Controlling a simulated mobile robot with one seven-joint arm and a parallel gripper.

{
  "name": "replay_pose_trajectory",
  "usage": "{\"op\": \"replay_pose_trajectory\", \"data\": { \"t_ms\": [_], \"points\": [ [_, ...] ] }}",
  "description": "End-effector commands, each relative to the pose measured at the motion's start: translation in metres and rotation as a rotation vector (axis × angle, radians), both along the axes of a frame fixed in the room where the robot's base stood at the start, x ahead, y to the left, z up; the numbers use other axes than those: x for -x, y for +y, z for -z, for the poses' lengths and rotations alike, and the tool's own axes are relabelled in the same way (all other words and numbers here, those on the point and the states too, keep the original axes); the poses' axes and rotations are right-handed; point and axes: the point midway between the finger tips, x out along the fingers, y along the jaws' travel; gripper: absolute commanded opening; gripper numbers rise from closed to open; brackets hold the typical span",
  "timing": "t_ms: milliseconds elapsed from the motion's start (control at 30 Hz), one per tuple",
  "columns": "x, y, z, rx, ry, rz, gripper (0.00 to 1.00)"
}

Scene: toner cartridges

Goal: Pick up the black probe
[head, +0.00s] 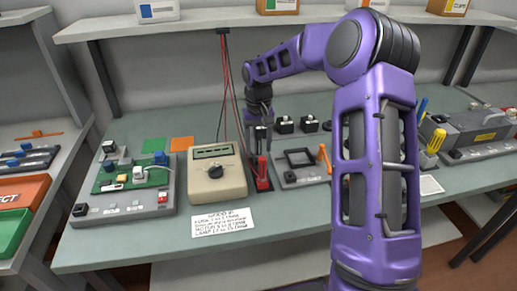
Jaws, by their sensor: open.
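My gripper (260,143) points down above the bench, just right of the beige multimeter (215,170). Its fingers are apart, and I see nothing held between them. A red probe (262,172) stands upright just below the fingertips, beside the multimeter's right side. A dark upright shape close to the left of the red probe may be the black probe, but it blends with the dark fingers and I cannot make it out clearly. I cannot tell whether the fingers touch either probe.
A grey tray with a green circuit board (130,178) lies left of the multimeter. Right of the probes is a grey fixture with a dark frame (299,158) and an orange lever (324,158). A printed card (219,222) lies in front.

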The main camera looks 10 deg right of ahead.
Motion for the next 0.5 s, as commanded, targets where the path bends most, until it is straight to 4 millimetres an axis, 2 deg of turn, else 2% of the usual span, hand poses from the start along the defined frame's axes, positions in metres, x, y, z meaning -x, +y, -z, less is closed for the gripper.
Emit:
{"op": "replay_pose_trajectory", "data": {
  "t_ms": [100,433,500],
  "points": [
    [-0.0002,-0.0001,-0.0008,0.000,-0.001,0.000,0.61],
    [-0.0002,-0.0002,-0.0010,0.000,-0.001,0.000,0.01],
    [-0.0002,-0.0002,-0.0010,0.000,-0.001,0.000,0.00]
  ]
}}
